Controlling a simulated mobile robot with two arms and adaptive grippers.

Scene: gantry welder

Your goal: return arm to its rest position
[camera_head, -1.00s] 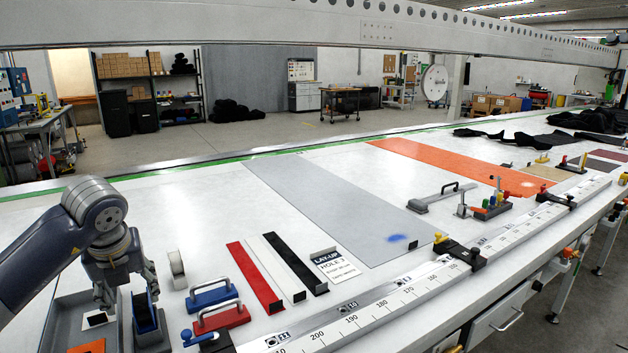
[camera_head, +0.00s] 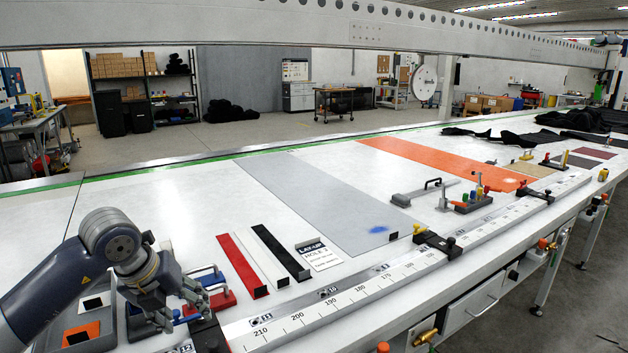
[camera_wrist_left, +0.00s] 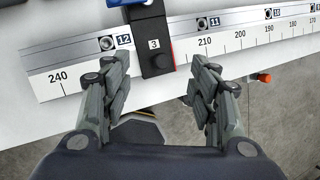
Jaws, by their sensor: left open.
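My left gripper (camera_head: 178,313) is at the lower left in the head view, above the front edge of the long white table (camera_head: 140,215). Its fingers also show in the left wrist view (camera_wrist_left: 160,105), spread apart with nothing between them. They point over the table edge, near a black block marked 3 (camera_wrist_left: 154,42) on the ruler rail (camera_wrist_left: 245,37). In the head view the gripper partly hides a red handled block (camera_head: 222,298) and a blue handled block (camera_head: 208,280). My right gripper is not in view.
Red (camera_head: 240,262) and black (camera_head: 281,253) strips lie to the right of the arm. A grey sheet (camera_head: 320,205) and an orange sheet (camera_head: 440,165) lie farther along. Black clamps (camera_head: 437,244) sit on the rail. Grey floor (camera_wrist_left: 275,115) shows beyond the table's front edge.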

